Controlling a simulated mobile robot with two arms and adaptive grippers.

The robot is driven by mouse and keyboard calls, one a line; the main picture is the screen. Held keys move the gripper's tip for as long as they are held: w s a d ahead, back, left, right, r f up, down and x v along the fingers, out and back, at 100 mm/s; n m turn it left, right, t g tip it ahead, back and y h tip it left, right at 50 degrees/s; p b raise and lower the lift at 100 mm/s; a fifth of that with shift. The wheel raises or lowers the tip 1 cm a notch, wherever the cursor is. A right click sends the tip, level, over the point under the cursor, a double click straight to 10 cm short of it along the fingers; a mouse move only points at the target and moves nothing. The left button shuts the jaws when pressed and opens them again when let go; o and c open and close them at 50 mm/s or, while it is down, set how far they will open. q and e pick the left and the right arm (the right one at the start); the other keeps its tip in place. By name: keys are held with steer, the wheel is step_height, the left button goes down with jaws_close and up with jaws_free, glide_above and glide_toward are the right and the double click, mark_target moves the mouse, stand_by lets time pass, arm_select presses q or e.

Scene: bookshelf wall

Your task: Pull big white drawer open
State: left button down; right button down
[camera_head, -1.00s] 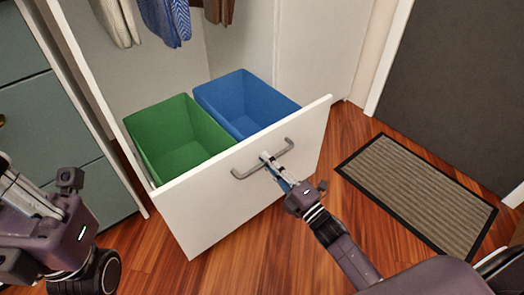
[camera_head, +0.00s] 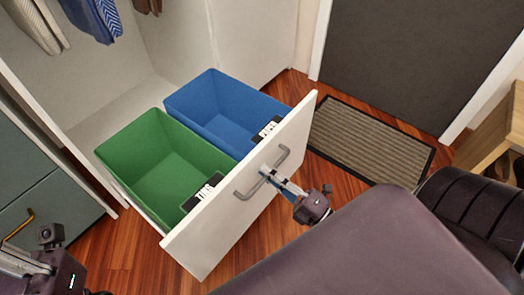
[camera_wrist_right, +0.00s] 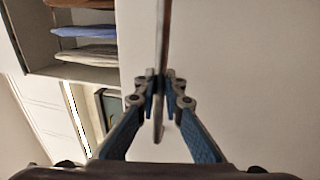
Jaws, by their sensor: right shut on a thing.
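The big white drawer (camera_head: 240,222) stands pulled out from the white wardrobe, with its front panel tilted across the view. Inside it are a green bin (camera_head: 165,165) and a blue bin (camera_head: 225,112), both empty, with dark labels on their near rims. My right gripper (camera_head: 268,176) is shut on the grey bar handle (camera_head: 283,155) near its middle. In the right wrist view the two blue fingers (camera_wrist_right: 159,90) close on the handle bar (camera_wrist_right: 163,40). My left gripper (camera_head: 48,252) is at the lower left, away from the drawer; its fingertips are not clear.
A striped doormat (camera_head: 370,138) lies on the wood floor to the right, before a dark door (camera_head: 420,60). Teal drawers (camera_head: 40,195) stand at the left. Clothes hang (camera_head: 92,18) above the bins. A wooden piece (camera_head: 490,130) stands at the right edge.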

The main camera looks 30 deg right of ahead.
stand_by(0.3)
steer(key=c, duration=2)
jaws_free()
steer(key=shift+c, duration=0.2)
steer(key=shift+s+d, duration=0.1)
steer(key=shift+s, duration=0.05)
steer(key=v, duration=1.1)
steer(key=shift+s, duration=0.4)
steer(key=shift+d+f, duration=0.1)
steer(key=shift+f, duration=0.05)
